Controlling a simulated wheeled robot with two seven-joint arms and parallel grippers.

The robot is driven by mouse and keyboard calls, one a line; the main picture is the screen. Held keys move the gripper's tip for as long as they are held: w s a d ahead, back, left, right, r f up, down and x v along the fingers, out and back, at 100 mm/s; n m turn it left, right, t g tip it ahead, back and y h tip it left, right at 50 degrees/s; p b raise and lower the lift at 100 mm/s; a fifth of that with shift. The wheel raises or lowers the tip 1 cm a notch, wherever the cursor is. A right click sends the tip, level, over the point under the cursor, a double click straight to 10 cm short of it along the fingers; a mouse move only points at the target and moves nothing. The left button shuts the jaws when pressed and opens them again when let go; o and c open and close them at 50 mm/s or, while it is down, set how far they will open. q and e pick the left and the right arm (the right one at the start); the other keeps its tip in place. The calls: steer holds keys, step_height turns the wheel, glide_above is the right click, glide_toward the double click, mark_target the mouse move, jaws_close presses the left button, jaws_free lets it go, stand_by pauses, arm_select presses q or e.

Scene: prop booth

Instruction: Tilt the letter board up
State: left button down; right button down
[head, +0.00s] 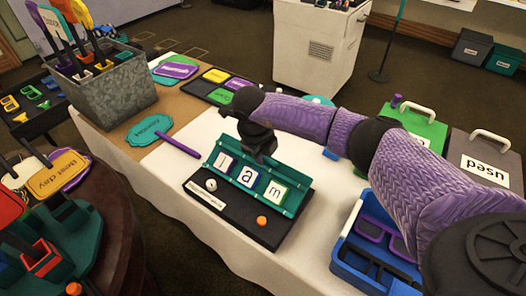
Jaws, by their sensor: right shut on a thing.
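The letter board (234,177) is a dark green panel with white tiles reading "I a m". It sits on a black base (233,224) on the white table and looks tilted, its far edge higher than its near edge. My right gripper (260,156) is shut on the board's far upper edge, near the middle. The fingertips are partly hidden by the dark wrist. The base carries a white ball (211,185), an orange ball (262,221) and a white label strip (206,196) in front of the board. My left gripper is out of view.
A blue tray (345,267) holding purple glasses and the "used" box (486,155) lie right. The table in front of the base is clear.

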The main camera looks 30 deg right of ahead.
steer(key=shift+s+a+f, duration=0.2)
steer(key=shift+a+f, duration=0.05)
steer(key=shift+a, duration=0.2)
steer(key=c, duration=1.1)
jaws_free()
steer(key=o, duration=0.5)
steer(key=shift+a+r, duration=0.2)
steer(key=shift+a, duration=0.05)
steer(key=shift+c, duration=0.2)
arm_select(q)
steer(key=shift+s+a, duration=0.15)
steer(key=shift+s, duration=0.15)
arm_select(e)
steer(key=shift+d, duration=0.1)
steer(key=shift+w+d+r, duration=0.1)
steer(key=shift+r, duration=0.25)
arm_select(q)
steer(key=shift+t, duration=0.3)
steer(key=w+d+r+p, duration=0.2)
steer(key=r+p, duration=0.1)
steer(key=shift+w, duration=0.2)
arm_select(e)
steer(key=v, duration=0.9)
steer(key=shift+r, duration=0.2)
